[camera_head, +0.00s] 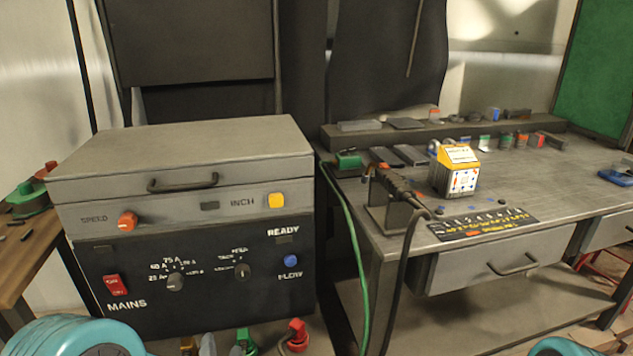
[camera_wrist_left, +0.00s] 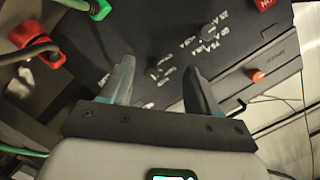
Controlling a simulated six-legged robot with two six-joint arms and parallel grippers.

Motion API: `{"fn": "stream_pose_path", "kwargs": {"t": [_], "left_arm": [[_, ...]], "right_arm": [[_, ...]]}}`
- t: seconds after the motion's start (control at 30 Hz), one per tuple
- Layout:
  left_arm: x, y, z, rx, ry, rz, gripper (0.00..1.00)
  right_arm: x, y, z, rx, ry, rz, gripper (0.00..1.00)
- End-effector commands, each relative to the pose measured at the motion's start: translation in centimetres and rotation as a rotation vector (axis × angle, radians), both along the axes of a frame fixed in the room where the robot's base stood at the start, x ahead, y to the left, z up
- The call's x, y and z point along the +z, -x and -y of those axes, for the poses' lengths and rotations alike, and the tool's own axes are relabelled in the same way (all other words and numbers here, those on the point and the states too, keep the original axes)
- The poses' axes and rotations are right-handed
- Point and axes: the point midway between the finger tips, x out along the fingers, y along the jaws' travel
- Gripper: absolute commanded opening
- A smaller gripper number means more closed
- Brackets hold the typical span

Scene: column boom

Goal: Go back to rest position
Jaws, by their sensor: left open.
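My left gripper (camera_wrist_left: 160,72) shows in the left wrist view with its two fingers apart and nothing between them. It faces the dark front panel of the welding power unit, and that view is turned over. The power unit (camera_head: 190,260) stands at left in the head view, with a red mains switch (camera_head: 115,285), dials and a grey lidded top. A teal part of my left arm (camera_head: 80,338) shows at the bottom left of the head view, and the left fingers are hard to make out there. My right gripper is not in view.
Green (camera_head: 245,342) and red (camera_head: 297,335) cable connectors stick out low on the unit's front. A grey workbench (camera_head: 560,170) at right holds a torch on a stand (camera_head: 392,195), a yellow-topped box (camera_head: 458,172) and small items. A green cable (camera_head: 352,250) hangs between.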

Motion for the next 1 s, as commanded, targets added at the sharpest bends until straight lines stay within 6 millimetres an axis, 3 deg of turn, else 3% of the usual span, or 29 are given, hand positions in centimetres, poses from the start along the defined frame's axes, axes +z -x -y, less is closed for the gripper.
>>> {"fn": "stream_pose_path", "kwargs": {"t": [0.03,0.07,0.13,0.2,0.3,0.43,0.53,0.67,0.73,1.0], "left_arm": [[-3.6,0.4,-2.4,0.032,0.003,-0.086,0.61],[-6.0,0.7,-3.1,0.027,0.031,-0.147,0.61],[-11.8,2.0,-3.6,0.003,0.178,-0.291,0.61],[-17.1,4.1,-2.8,-0.015,0.374,-0.434,0.61],[-22.5,7.9,-0.4,-0.011,0.657,-0.632,0.61],[-26.0,13.2,3.4,0.037,0.949,-0.873,0.61],[-26.7,16.5,5.8,0.098,1.098,-1.032,0.61],[-26.7,20.2,7.3,0.276,1.248,-1.189,0.61],[-23.9,20.2,7.3,0.311,1.271,-1.178,0.61],[-16.1,20.2,7.2,0.308,1.268,-1.177,0.61]], "right_arm": [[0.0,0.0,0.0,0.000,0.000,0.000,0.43],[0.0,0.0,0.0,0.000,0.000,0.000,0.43],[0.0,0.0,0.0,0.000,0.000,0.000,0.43],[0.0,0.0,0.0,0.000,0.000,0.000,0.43],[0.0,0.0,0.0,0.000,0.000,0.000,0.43],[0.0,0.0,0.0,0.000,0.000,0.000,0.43],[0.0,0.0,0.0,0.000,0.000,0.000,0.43],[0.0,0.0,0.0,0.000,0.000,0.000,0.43],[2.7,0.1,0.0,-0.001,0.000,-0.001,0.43],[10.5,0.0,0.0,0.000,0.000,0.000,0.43]]}}
